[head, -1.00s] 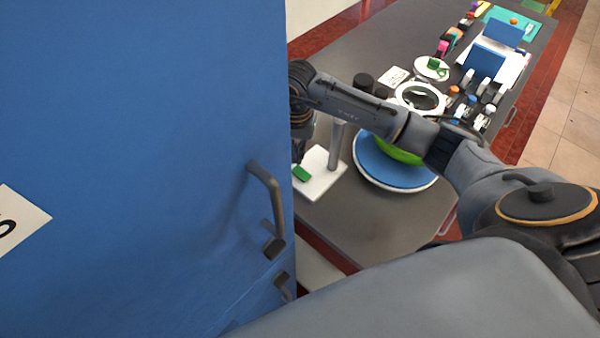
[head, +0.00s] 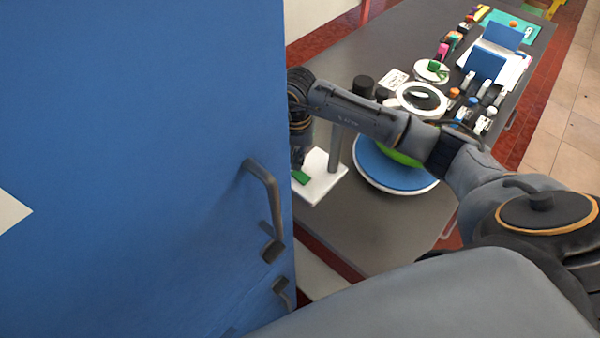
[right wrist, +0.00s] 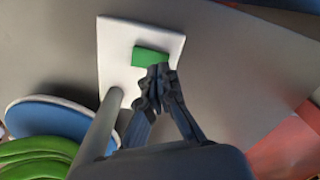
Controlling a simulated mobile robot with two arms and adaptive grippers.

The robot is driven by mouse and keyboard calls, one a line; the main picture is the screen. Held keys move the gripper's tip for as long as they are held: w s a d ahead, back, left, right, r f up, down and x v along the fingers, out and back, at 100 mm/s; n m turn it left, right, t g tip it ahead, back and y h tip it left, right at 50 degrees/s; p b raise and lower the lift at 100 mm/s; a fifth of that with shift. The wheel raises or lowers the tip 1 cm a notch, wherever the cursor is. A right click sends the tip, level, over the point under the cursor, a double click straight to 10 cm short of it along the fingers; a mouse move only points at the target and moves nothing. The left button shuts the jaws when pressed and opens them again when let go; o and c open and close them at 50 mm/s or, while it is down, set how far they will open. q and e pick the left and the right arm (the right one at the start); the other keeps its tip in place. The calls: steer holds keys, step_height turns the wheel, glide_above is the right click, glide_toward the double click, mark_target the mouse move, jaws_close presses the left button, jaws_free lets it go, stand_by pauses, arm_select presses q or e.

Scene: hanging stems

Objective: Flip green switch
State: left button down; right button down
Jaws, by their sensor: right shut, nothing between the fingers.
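The green switch (head: 301,178) is a small green block on a white base plate (head: 326,183), near the blue cabinet's edge. In the right wrist view the green switch (right wrist: 150,56) lies just beyond my fingertips, and the white plate (right wrist: 115,35) surrounds it. My right gripper (head: 298,158) hangs down just above the switch, partly hidden by the blue cabinet. In the right wrist view my right gripper (right wrist: 158,76) is shut and empty. Its tips overlap the switch's near edge; I cannot tell whether they touch. My left gripper is out of view.
A grey post (head: 335,150) rises from the plate beside the switch. A large blue cabinet (head: 130,150) with handles (head: 265,195) fills the left. A blue disc (head: 385,172) with a green object lies to the right. The grey table (head: 365,235) is clear in front.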

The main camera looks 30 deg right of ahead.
stand_by(0.7)
steer(key=shift+f+b, duration=1)
stand_by(0.3)
steer(key=shift+r+p, duration=1.55)
steer(key=shift+r, duration=2)
